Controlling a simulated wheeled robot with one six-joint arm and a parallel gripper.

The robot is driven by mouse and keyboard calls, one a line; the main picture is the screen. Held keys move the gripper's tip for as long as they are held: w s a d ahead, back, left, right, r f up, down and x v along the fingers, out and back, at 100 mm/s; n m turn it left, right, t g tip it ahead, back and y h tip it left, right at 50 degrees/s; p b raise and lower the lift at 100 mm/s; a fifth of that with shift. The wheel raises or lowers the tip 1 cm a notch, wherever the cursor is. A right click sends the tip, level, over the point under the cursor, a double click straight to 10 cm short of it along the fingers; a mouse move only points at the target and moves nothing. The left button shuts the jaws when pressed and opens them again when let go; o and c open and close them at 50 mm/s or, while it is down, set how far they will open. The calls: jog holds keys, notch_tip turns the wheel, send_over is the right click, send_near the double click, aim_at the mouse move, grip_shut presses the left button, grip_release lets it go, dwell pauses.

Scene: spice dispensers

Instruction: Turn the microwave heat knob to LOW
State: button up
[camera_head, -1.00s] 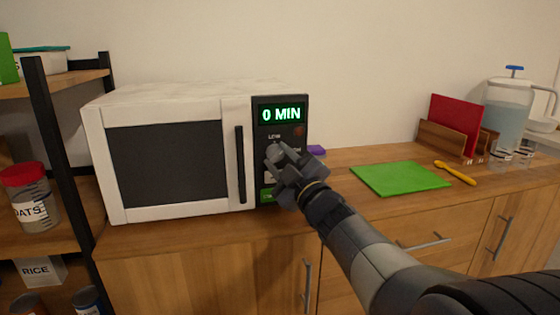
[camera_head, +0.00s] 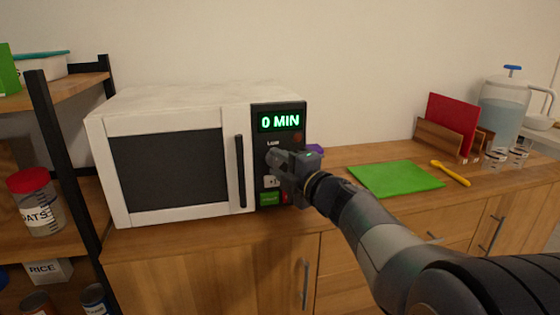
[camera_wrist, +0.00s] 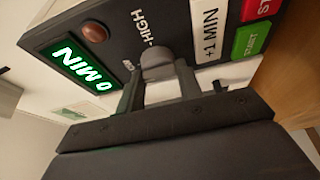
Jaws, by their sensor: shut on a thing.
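The white microwave (camera_head: 170,98) stands on the wooden counter with its door shut. Its dark control panel shows a green "0 MIN" display (camera_head: 280,121), which is also in the wrist view (camera_wrist: 82,66). The grey heat knob (camera_wrist: 157,64) sits on the panel beside the "HIGH" label. My gripper (camera_head: 272,160) is at the panel, below the LOW label (camera_head: 273,143). In the wrist view my gripper (camera_wrist: 160,80) is shut on the knob, one finger on each side. The knob's pointer and exact setting are hidden.
Below the knob are the +1 MIN button (camera_wrist: 208,35), green START button (camera_wrist: 250,40) and a red button (camera_wrist: 258,8). A reddish round light (camera_wrist: 95,32) is by the display.

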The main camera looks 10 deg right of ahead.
dwell(0.5)
jog(key=o, duration=1)
jog(key=p+v, duration=0.2)
jog(key=v, duration=0.8)
jog(key=shift+s+d, duration=0.1)
jog(key=shift+s, duration=0.3)
jog(key=shift+w, duration=0.1)
jog(key=b+x, duration=0.2)
jog(key=x, duration=0.8)
jog(key=shift+w, duration=0.35)
